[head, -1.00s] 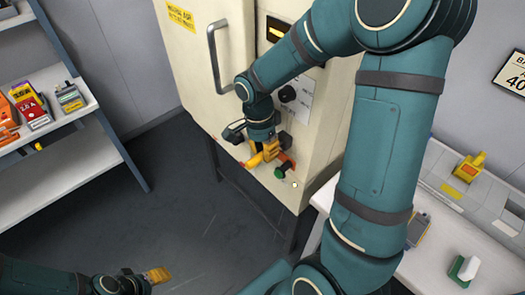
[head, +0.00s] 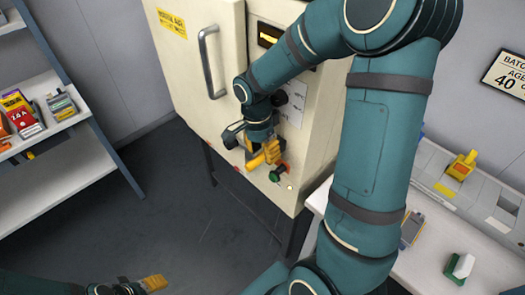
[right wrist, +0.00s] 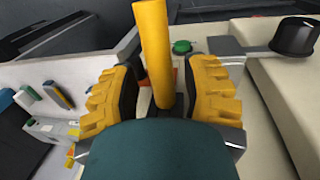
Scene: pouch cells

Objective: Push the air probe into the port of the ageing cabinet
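The ageing cabinet (head: 180,75) is the cream box at the centre of the head view. My right gripper (head: 264,154) is low at its front, beside a green knob (head: 275,175). In the right wrist view the right gripper (right wrist: 162,95) has its ridged yellow fingers partly closed around the air probe (right wrist: 153,50), a yellow rod with a dark part at its base. The rod sticks up past the fingers, and a narrow gap shows on its left. The port is hidden behind the gripper. My left gripper (head: 153,283) is at the bottom edge, away from the cabinet, its finger gap unclear.
The green knob also shows in the wrist view (right wrist: 181,47), near a black knob (right wrist: 295,38). A door handle (head: 210,62) projects from the cabinet. A shelf (head: 60,165) stands left and a white bench (head: 425,265) right. The floor between is clear.

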